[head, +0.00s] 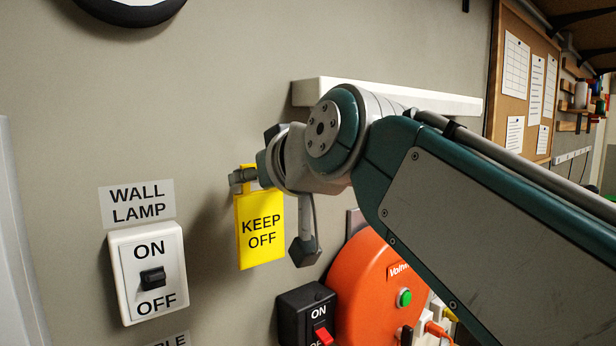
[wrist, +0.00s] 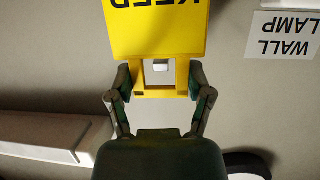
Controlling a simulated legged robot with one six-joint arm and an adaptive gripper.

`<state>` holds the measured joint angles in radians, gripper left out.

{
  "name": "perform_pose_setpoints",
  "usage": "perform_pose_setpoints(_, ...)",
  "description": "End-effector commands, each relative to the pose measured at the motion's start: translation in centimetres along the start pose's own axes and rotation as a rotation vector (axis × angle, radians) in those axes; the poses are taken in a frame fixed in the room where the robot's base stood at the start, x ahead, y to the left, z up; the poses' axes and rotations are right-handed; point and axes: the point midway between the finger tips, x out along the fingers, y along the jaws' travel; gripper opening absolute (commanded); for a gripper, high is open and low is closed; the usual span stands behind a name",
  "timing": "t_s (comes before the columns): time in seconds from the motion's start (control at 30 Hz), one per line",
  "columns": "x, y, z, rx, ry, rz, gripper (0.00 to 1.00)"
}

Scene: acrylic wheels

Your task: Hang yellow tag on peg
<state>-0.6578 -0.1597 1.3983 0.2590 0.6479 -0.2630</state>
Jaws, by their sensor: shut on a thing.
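The yellow tag (head: 262,230) reads KEEP OFF and hangs upright close to the grey wall in the head view. In the wrist view, which is upside down, the tag (wrist: 157,30) has a frame-like top end with a rectangular opening. My gripper (wrist: 160,80) is shut on this top end, one finger on each side. In the head view my gripper (head: 247,178) is at the tag's top, partly hidden by my wrist. A small pale block, seemingly the peg (wrist: 160,65), shows within the opening. I cannot tell whether it passes through or stays behind.
A WALL LAMP switch (head: 153,278) is on the wall left of the tag, under its label (head: 137,202). A white shelf (head: 310,92) is above right. A black switch box (head: 305,312) and an orange reel (head: 365,285) are at lower right, near my arm.

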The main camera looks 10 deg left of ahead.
Motion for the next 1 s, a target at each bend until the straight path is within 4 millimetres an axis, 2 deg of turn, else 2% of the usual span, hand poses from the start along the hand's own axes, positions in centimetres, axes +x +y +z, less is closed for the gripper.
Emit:
perform_pose_setpoints(0.37, 1.9, -0.2, -0.5, 0.001, 0.001, -0.001, 0.21)
perform_pose_setpoints(0.6, 3.0, -0.2, 0.0, 0.001, 0.000, -0.001, 0.21)
perform_pose_setpoints(1.0, 3.4, -0.2, 0.3, 0.001, 0.000, 0.000, 0.21)
